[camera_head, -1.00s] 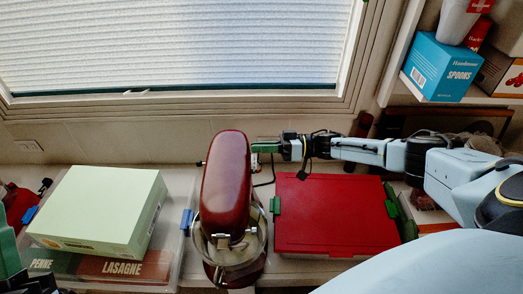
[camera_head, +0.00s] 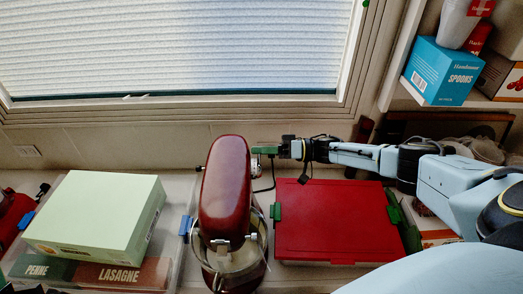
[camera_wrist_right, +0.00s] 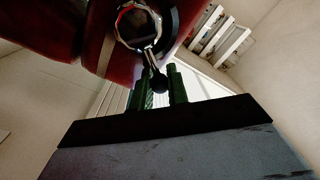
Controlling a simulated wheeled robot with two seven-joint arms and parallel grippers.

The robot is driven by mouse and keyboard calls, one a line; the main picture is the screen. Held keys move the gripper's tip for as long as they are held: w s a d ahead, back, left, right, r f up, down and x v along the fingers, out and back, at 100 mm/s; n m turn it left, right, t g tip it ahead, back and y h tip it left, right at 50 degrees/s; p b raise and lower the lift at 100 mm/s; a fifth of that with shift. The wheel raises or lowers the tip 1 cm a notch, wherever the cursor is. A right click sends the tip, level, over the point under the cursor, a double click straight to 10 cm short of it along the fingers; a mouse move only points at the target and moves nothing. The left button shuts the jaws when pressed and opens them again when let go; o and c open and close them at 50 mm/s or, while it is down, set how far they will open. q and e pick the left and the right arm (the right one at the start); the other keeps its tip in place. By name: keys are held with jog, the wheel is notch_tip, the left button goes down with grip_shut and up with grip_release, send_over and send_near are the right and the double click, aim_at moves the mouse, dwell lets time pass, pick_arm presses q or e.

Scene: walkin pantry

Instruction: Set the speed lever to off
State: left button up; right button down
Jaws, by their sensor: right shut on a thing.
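The red stand mixer (camera_head: 225,185) stands on the counter in the middle of the head view. In the right wrist view, its speed lever (camera_wrist_right: 158,82) is a dark stem with a round black knob, below a shiny ring on the red body. My right gripper (camera_head: 265,150) is at the right side of the mixer's head. Its green fingers (camera_wrist_right: 164,88) are shut on the knob, one on each side of it. The lever is hidden in the head view. The lever's setting marks cannot be read. My left gripper is not in view.
A red case (camera_head: 335,220) with green clips lies right of the mixer. A pale green box (camera_head: 97,213) rests on a clear bin at the left. A blue spoons box (camera_head: 440,70) sits on the upper right shelf. A dark cord hangs near the mixer.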

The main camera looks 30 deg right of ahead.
jog(key=c, duration=1.4)
grip_release()
jog(key=shift+o, duration=0.2)
jog(key=shift+d, duration=0.1)
jog(key=v, duration=1.3)
jog(key=shift+s, duration=0.1)
